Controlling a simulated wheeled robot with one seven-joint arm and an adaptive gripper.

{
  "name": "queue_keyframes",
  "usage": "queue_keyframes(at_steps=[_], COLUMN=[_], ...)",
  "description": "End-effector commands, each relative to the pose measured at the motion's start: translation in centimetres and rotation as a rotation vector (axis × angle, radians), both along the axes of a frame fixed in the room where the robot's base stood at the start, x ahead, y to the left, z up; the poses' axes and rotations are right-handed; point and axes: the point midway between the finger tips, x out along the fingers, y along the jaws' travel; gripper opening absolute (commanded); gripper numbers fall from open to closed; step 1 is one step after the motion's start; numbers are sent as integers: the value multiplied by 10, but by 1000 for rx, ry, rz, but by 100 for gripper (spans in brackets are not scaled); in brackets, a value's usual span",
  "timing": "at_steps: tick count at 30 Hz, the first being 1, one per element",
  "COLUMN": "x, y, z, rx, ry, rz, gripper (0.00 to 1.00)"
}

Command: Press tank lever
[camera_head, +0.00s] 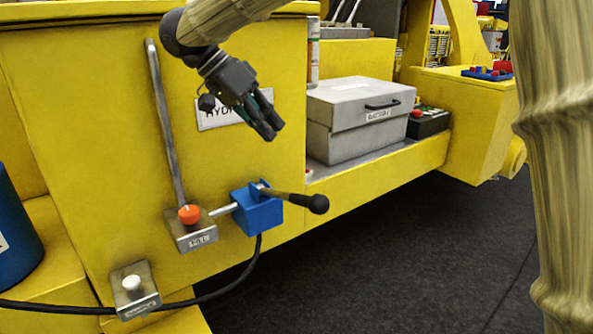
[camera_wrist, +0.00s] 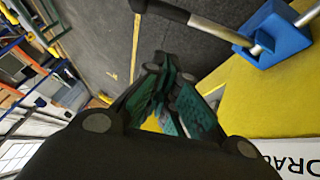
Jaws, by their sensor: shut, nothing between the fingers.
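The lever is a metal rod with a black knob (camera_head: 318,204), sticking out to the right from a blue block (camera_head: 258,208) on the yellow tank side (camera_head: 90,150). My gripper (camera_head: 268,132) is shut and empty, in front of the white label plate (camera_head: 207,118), above the blue block and lever and apart from them. In the wrist view my gripper's fingers (camera_wrist: 165,85) are together.
A red-orange knob (camera_head: 189,214) on a metal bracket sits left of the blue block, with a white knob (camera_head: 131,283) lower left. A black hose (camera_head: 240,278) hangs below. A grey battery box (camera_head: 358,118) stands on the ledge at right. Dark floor (camera_head: 400,250) is clear.

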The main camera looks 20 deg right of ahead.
Motion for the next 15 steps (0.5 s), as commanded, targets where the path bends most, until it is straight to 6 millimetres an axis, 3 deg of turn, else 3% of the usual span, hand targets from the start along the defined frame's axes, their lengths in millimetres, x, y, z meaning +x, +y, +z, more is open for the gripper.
queue_keyframes(at_steps=[8,15], x=[3,3], y=[-5,-18], z=[-2,-20], rx=[1,-1], ry=[2,6], rz=[-5,-4], gripper=[0,0])
